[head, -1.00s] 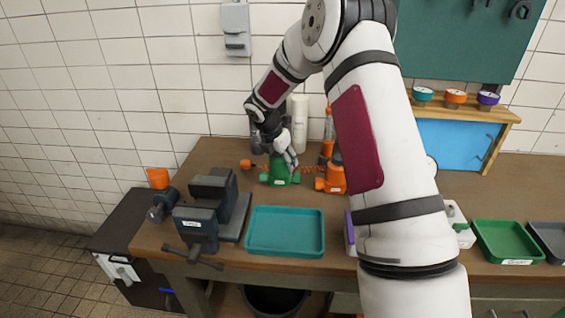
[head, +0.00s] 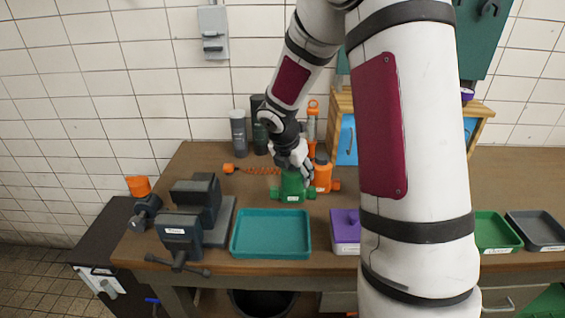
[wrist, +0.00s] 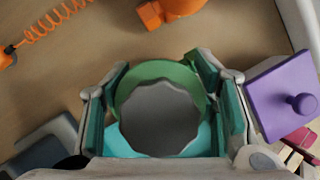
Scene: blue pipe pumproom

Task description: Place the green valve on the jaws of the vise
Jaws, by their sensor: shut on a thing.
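The green valve (head: 291,188) is at the back edge of the teal tray, in front of the orange valve. My gripper (head: 297,166) is above it and shut on its upper part. In the wrist view the valve's green rim and grey round top (wrist: 160,118) sit between my two fingers (wrist: 165,105). Whether its base touches the table is unclear. The dark grey vise (head: 180,232) stands at the table's left front, left of the tray and apart from the valve. No object shows between its jaws.
An orange valve (head: 323,178) and coiled orange hose (head: 258,170) are behind. A purple-lidded box (head: 345,226) is right of the tray. An orange cup (head: 138,186) stands left of the vise.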

